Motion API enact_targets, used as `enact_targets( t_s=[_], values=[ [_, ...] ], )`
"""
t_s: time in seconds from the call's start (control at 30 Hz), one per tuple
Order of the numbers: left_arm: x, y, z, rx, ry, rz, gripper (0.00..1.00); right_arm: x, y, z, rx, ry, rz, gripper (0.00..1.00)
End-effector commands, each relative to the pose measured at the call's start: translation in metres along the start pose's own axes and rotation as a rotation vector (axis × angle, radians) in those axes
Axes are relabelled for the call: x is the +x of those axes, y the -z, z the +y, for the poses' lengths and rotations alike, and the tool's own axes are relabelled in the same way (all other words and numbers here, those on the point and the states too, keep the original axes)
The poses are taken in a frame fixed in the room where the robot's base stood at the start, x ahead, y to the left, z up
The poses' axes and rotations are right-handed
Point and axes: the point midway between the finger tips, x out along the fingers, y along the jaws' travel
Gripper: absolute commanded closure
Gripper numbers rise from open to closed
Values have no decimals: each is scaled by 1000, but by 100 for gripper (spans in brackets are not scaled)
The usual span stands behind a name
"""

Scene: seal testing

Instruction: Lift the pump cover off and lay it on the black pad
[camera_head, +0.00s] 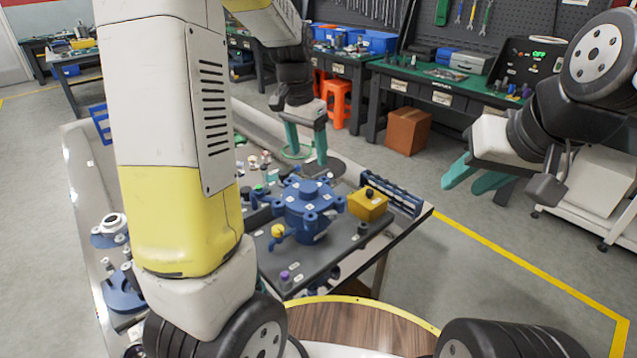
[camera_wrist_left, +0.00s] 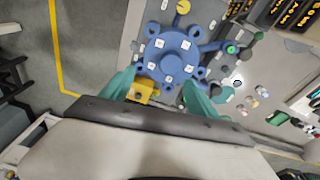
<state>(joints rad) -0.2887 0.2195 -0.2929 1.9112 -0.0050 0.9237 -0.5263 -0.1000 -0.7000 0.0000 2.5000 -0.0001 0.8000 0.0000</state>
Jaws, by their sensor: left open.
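The blue pump with its flanged cover (camera_head: 308,196) stands on a dark grey plate (camera_head: 335,248) at the bench's right end. The cover sits on the pump body; its top also shows in the left wrist view (camera_wrist_left: 173,56). My left gripper (camera_head: 306,145) is open and empty, fingers pointing down, above and behind the pump. In the left wrist view, its teal fingers (camera_wrist_left: 158,88) point toward the pump's near side, apart from it. My right gripper (camera_head: 472,178) is open and empty, off the bench's right side.
A yellow block (camera_head: 367,203) with a black knob stands right of the pump. A yellow-ended valve (camera_head: 278,231) juts from its left. A blue rack (camera_head: 405,197) lines the bench edge. Small fittings crowd the bench to the left. My left arm hides part of the bench.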

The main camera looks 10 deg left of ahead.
Motion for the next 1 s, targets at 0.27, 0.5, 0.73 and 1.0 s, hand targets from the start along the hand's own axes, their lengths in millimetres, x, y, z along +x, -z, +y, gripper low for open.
enact_targets(
  t_s=[0.27,0.5,0.73,1.0],
  values=[
    [55,26,-22,125,21,-124,30,0,0,0,0,0,0,64],
    [81,24,-24,137,22,-136,30,0,0,0,0,0,0,64],
    [108,10,-28,135,22,-138,30,0,0,0,0,0,0,64],
    [134,6,-29,135,23,-133,30,0,0,0,0,0,0,64]
  ],
)
